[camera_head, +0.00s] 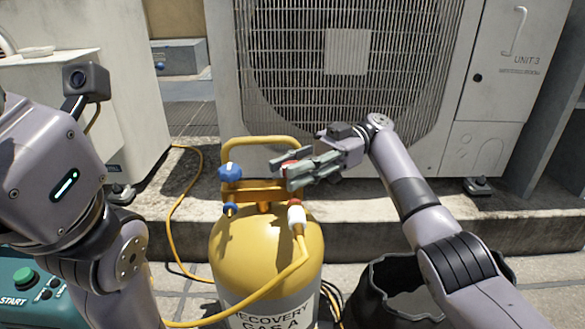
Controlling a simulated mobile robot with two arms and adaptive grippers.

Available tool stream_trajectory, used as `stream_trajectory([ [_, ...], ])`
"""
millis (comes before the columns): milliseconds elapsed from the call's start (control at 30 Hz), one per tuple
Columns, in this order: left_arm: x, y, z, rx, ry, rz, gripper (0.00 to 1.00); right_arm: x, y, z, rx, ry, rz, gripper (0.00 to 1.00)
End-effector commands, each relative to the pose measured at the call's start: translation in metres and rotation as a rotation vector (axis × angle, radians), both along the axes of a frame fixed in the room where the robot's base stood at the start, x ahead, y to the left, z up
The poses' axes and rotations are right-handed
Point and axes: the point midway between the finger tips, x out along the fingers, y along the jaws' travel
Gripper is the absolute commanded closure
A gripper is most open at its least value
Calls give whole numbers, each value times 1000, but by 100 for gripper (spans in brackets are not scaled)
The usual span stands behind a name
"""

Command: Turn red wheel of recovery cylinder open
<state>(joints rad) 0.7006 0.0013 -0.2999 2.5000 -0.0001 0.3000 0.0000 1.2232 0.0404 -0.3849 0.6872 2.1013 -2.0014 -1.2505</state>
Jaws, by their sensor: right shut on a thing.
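The yellow recovery cylinder (262,255) stands upright in front of the condenser, with a blue wheel (230,171) on its left valve. The red wheel (289,166) is at the top right of the cylinder, mostly hidden by my right gripper. My right gripper (290,172) comes in from the right with its fingers at the red wheel and is shut on it. A white fitting (297,216) with a yellow hose sits below the red wheel. My left arm shows at the left, but its gripper is not in view.
A condenser marked UNIT-3 (350,110) stands behind on a concrete ledge (390,228). A black bucket (372,290) is right of the cylinder. A teal machine with a green START button (23,277) is at lower left. Yellow hose (178,215) loops along the ground.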

Motion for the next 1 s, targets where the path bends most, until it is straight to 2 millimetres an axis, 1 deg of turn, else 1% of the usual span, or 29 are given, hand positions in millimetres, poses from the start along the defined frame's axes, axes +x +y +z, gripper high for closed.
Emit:
stream_trajectory([
  [433, 0, 0, 0, -1, 1, 0, 53, 0, 1, 0, -2, -2, 9, 98],
  [467, 0, 0, 0, -1, 1, 0, 53, 0, 1, 0, -2, -2, 9, 70],
  [767, 0, 0, 0, -1, 0, -1, 53, 0, 0, 0, -2, -1, 7, 50],
  [1000, 0, 0, 0, -1, 2, -1, 53, 0, 0, 0, -1, 0, 7, 49],
])
